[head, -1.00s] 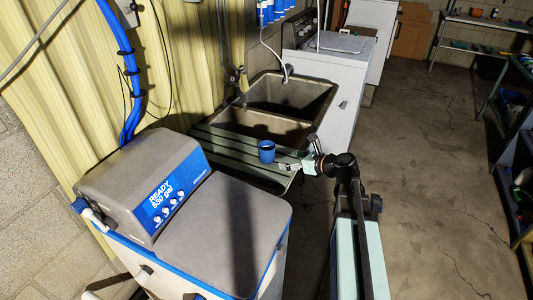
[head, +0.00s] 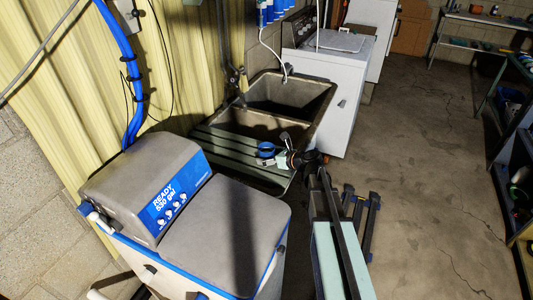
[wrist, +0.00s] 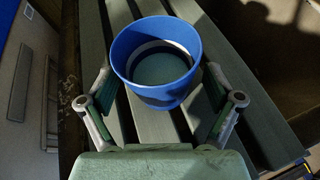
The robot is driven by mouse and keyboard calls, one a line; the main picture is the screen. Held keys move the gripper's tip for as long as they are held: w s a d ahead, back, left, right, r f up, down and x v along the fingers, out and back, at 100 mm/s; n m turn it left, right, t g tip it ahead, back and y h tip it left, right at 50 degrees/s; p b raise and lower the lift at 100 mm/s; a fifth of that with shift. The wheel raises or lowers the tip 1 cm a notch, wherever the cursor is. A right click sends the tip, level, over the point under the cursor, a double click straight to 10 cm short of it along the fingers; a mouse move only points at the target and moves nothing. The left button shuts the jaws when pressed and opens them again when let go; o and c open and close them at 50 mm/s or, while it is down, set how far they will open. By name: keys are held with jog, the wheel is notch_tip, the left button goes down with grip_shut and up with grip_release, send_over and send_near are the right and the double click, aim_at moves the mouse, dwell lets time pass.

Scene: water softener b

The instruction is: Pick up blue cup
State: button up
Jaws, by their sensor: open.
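The blue cup (head: 266,151) stands upright on the dark green slatted drainboard (head: 225,147) beside the sink. In the wrist view the cup (wrist: 128,52) is large and its open mouth shows; the inside looks empty. My gripper (wrist: 162,100) is open, with one finger on each side of the cup's near lower part. I cannot tell whether either finger touches the cup. In the head view my gripper (head: 276,160) is at the cup's near right side, and it partly hides the cup's lower part.
The dark double sink (head: 285,97) lies just behind the drainboard. The water softener (head: 215,230) stands in front on the left, close to the drainboard. A white washer (head: 325,95) stands behind the sink. The floor (head: 420,170) on the right is mostly clear.

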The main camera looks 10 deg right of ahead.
jog(key=shift+w+a+f, duration=0.2)
jog(key=shift+w+a, duration=0.05)
jog(key=shift+w, duration=0.05)
jog(key=c, duration=1.3)
jog(key=shift+r, duration=0.15)
